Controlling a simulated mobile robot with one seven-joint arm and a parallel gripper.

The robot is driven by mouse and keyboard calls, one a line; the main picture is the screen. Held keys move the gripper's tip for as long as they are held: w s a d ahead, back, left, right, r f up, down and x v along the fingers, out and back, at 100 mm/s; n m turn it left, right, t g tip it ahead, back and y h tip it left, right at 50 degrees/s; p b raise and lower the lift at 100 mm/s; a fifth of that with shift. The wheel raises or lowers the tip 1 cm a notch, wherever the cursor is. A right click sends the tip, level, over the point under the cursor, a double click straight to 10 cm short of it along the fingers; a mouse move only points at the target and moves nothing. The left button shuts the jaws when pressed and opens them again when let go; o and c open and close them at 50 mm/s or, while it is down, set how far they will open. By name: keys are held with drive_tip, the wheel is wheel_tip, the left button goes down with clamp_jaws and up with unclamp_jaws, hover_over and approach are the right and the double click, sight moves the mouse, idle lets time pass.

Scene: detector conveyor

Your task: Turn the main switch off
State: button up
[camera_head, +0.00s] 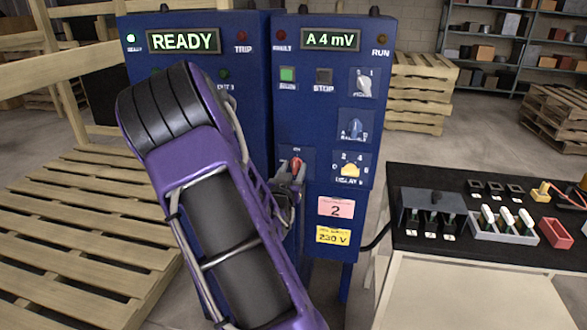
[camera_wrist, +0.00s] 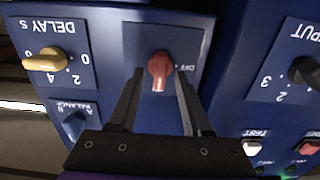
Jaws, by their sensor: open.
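My gripper (camera_head: 288,180) is at the knob in the head view. In the wrist view my gripper's fingers are open, one on each side of the knob, with visible gaps. How deep the fingertips reach is unclear.
A yellow delay knob (camera_head: 349,170) and a blue balance knob (camera_head: 355,129) sit to the right. The cabinet displays read READY (camera_head: 183,40) and A 4 mV (camera_head: 330,38). A black-topped bench (camera_head: 450,252) stands at the right, wooden pallets (camera_head: 75,240) at the left.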

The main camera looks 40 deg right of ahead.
clamp_jaws()
drive_tip(key=shift+n, duration=0.4)
drive_tip(key=n, duration=0.3)
drive_tip(key=shift+a+n, duration=0.1)
drive_tip(key=shift+n, duration=0.3)
drive_tip(key=n, duration=0.4)
drive_tip(key=shift+w+n+p, duration=0.15)
drive_tip(key=shift+n+p, duration=0.15)
drive_tip(key=shift+p, duration=0.1)
drive_tip(key=n+p, duration=0.1)
drive_tip(key=n, duration=0.3)
drive_tip(key=shift+a+f+n, duration=0.1)
drive_tip(key=shift+n, duration=0.2)
drive_tip(key=shift+f+n+p, duration=0.1)
drive_tip(key=shift+n+p, duration=0.35)
drive_tip(key=shift+n, duration=1.65)
